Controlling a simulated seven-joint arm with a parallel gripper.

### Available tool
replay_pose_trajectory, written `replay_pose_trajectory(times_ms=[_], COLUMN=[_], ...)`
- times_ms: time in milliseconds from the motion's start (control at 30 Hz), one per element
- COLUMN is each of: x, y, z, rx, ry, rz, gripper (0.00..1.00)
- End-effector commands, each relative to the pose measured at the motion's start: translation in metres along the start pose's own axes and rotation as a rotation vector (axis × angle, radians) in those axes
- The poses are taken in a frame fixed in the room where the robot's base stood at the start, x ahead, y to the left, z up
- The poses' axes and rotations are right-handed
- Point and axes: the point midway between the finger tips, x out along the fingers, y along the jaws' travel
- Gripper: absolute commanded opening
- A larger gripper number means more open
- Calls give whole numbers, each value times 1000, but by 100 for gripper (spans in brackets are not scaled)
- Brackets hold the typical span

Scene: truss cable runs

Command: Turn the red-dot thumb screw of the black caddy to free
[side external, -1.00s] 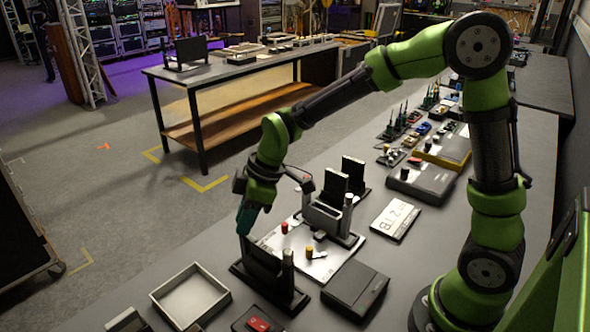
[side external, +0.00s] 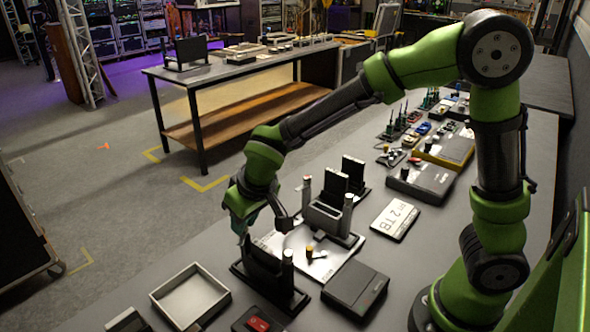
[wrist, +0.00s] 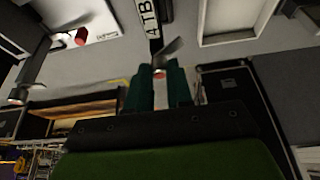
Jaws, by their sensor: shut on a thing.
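The black caddy (side external: 262,272) stands upright at the front of the bench in the side view. Its top edge with a white "4TB" label (wrist: 150,20) shows in the wrist view. My gripper (side external: 243,236) points down at the caddy's far left side. In the wrist view my teal fingers (wrist: 160,80) are shut on the thumb screw, whose grey wing (wrist: 168,50) sticks out beyond the tips.
A silver plate (side external: 318,262) with a yellow-topped knob (side external: 309,251) lies behind the caddy. A red knob (wrist: 81,36) shows in the wrist view. A grey dock (side external: 325,215) with black caddies stands beyond. An open tray (side external: 190,295) lies left, a dark box (side external: 355,288) right.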

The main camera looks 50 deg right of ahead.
Motion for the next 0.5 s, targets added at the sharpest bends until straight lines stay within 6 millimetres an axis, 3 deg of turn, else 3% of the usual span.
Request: replay_pose_trajectory(times_ms=[500], x=[0], y=[-4], z=[-1], rx=[444], ry=[-1], rz=[183], gripper=[0])
